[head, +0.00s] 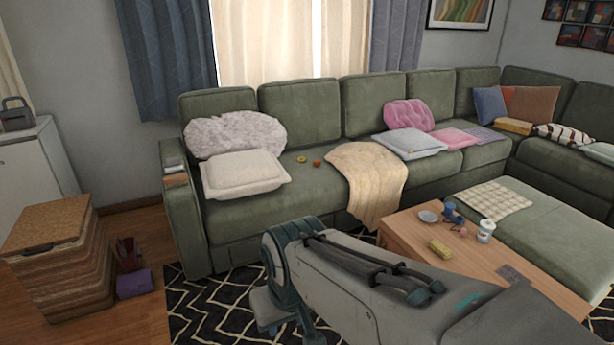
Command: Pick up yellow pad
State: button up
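A small yellow block-like object (440,248) lies on the wooden coffee table (476,268), near its left front side. A flat orange-yellow cushion-like thing (513,126) rests on the sofa at the right back. I cannot tell for sure which is the yellow pad; the small one on the table is the plainer yellow. My grey and teal arm crosses the lower middle of the head view, to the left of and below the table. No gripper fingers can be made out, and the arm appears apart from both yellow things.
A blue-grey bowl (428,216), a cup (486,231) and small blue items stand on the table. The green sectional sofa (240,224) runs behind it, with a green ottoman (540,232) at right. Patterned rug (215,310) shows in front.

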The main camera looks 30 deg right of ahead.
aim_at(444, 252)
jog(key=z, duration=0.1)
jog(key=i, duration=1.5)
jog(key=z, duration=0.7)
jog(key=i, duration=1.3)
jog(key=z, duration=1.75)
jog(key=i, duration=0.75)
jog(key=z, duration=1)
jog(key=i, duration=0.25)
jog(key=z, duration=0.1)
